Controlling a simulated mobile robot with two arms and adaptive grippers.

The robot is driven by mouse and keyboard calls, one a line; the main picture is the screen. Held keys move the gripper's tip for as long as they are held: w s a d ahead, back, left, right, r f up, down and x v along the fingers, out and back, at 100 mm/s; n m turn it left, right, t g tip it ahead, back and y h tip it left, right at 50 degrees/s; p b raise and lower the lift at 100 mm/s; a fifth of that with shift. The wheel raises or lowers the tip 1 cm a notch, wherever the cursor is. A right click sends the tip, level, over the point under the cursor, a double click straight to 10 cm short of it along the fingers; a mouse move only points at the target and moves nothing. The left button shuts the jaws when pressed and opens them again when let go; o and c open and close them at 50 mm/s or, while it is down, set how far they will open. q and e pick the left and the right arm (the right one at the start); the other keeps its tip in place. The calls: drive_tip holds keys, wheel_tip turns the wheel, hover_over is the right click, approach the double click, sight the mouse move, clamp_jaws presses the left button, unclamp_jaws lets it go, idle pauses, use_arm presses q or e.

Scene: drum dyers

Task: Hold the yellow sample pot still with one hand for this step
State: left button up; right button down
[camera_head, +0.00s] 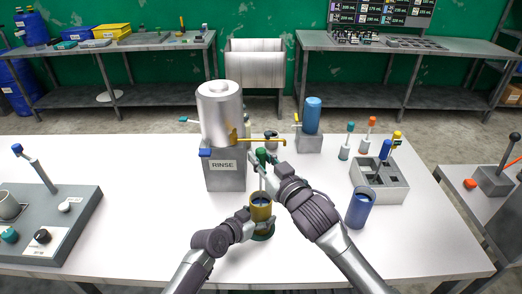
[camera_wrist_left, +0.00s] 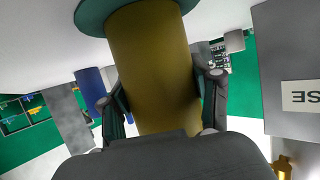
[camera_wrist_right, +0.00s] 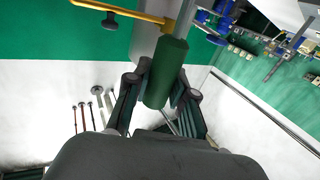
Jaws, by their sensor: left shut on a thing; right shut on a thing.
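The yellow sample pot (camera_head: 261,212) stands upright on a dark green round base at the front middle of the white table, with dark blue inside its mouth. My left gripper (camera_head: 247,226) is shut around its side; in the left wrist view the yellow wall (camera_wrist_left: 155,75) fills the space between the fingers (camera_wrist_left: 165,105). My right gripper (camera_head: 266,160) is shut on the green handle (camera_wrist_right: 165,75) of a thin tool, above the pot. The tool's pale stem (camera_head: 262,182) points down toward the pot's mouth. Whether its tip is inside I cannot tell.
The RINSE station (camera_head: 225,172) stands just behind left, its yellow lever (camera_head: 262,140) reaching over near my right gripper. A blue pot (camera_head: 359,210) stands to the right, before a grey rack (camera_head: 379,187). A grey control panel (camera_head: 48,225) is at the left. The front right is clear.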

sight(261, 177)
drive_tip(key=shift+f, duration=3.15)
drive_tip(key=c, duration=1.7)
unclamp_jaws()
clamp_jaws()
drive_tip(key=shift+a, duration=0.1)
